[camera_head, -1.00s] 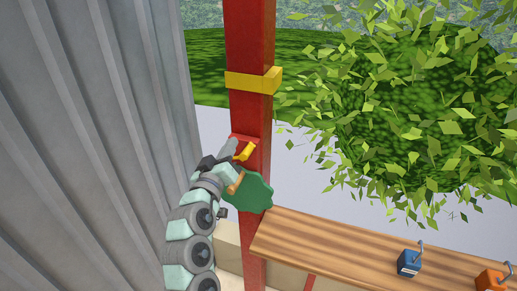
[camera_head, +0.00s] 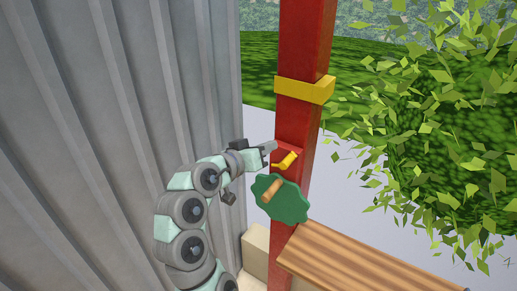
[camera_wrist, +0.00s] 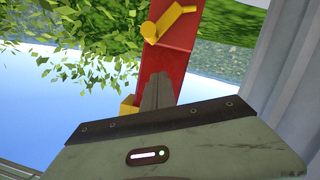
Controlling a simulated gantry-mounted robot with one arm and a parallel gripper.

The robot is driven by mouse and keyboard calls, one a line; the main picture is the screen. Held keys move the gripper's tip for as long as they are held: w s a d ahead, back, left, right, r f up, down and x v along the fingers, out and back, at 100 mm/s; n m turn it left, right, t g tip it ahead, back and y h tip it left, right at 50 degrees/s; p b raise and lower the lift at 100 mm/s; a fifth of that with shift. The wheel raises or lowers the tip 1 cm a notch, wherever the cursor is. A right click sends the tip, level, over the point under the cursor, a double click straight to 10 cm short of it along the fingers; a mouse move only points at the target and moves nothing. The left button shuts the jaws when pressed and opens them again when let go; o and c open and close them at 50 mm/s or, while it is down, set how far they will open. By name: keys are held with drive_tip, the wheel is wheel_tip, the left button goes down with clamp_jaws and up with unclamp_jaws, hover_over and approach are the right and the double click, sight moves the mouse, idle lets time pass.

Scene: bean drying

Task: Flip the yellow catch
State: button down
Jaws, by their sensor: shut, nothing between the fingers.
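The yellow catch (camera_head: 285,160) is a small bent lever on a red block on the red post (camera_head: 302,60). In the wrist view the catch (camera_wrist: 168,22) shows beyond my fingertips, at the top, with one end pointing to the upper right. My gripper (camera_head: 272,147) is shut and empty, just left of the catch in the head view. In the wrist view its fingers (camera_wrist: 158,82) are together, below the catch, with a small gap in the picture. I cannot tell whether they touch the post.
A green scalloped wheel (camera_head: 290,205) with a wooden handle (camera_head: 272,190) sits on the post just below the catch. A yellow band (camera_head: 304,88) wraps the post higher up. A wooden shelf (camera_head: 350,262) lies lower right. A corrugated wall (camera_head: 110,110) stands left.

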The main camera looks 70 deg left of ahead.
drive_tip(key=shift+w+f+p, duration=0.4)
drive_tip(key=shift+w+f, duration=0.45)
drive_tip(key=shift+f, duration=0.25)
drive_tip(key=shift+w+f+p, duration=0.4)
drive_tip(key=shift+w+f, duration=0.4)
drive_tip(key=shift+f, duration=0.25)
drive_tip(key=shift+f, duration=0.1)
